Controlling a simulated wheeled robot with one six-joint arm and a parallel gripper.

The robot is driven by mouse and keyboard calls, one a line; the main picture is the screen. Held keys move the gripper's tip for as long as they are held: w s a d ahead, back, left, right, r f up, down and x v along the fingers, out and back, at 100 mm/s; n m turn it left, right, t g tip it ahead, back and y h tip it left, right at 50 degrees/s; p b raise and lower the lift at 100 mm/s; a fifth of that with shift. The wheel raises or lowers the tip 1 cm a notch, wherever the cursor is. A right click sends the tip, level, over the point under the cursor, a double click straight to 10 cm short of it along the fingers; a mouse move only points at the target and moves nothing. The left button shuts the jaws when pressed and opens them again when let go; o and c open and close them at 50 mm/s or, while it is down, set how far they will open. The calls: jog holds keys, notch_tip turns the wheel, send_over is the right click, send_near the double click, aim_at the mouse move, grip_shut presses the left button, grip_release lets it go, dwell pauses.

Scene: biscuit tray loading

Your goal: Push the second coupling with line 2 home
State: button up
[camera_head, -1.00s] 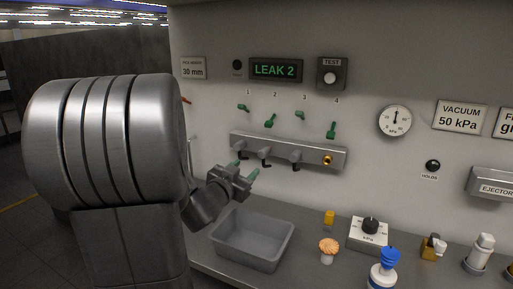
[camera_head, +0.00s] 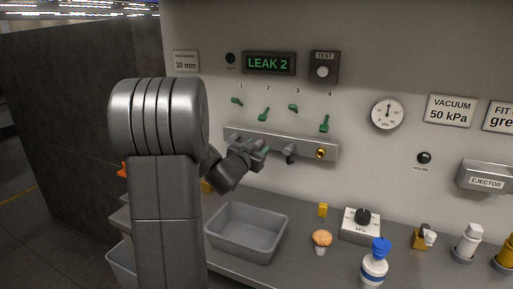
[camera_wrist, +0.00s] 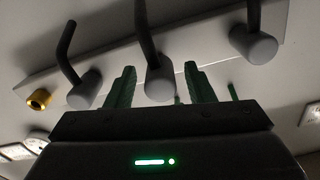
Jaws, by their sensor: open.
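The second coupling (camera_wrist: 157,82), a grey cylinder with a dark line 2 (camera_wrist: 145,35) running from it, sits on the grey port bar (camera_head: 309,150). In the wrist view it lies between the two green fingertips of my gripper (camera_wrist: 160,88). My gripper is open, with a gap on both sides of the coupling. In the head view my gripper (camera_head: 262,150) is at the bar and hides that coupling. I cannot tell how far the coupling is seated. The display (camera_head: 268,63) reads LEAK 2.
The third coupling (camera_wrist: 83,91) and first coupling (camera_wrist: 255,46) flank it closely, each with a dark line. A brass port (camera_head: 320,153) is bare at position 4. Green valve levers (camera_head: 264,114) sit above the bar. An empty grey bin (camera_head: 247,232) stands below.

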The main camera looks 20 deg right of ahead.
grip_shut()
jog(key=shift+p+x, duration=0.3)
jog(key=shift+x, duration=0.8)
jog(key=shift+c, duration=2.2)
grip_release()
jog(key=shift+a+r, duration=0.1)
jog(key=o, duration=0.4)
jog(key=shift+o, duration=0.2)
jog(key=b+v, duration=0.1)
jog(key=v, duration=1.2)
jog(key=shift+s+a+b, duration=0.2)
jog(key=shift+s+b, duration=0.1)
jog(key=shift+b, duration=0.05)
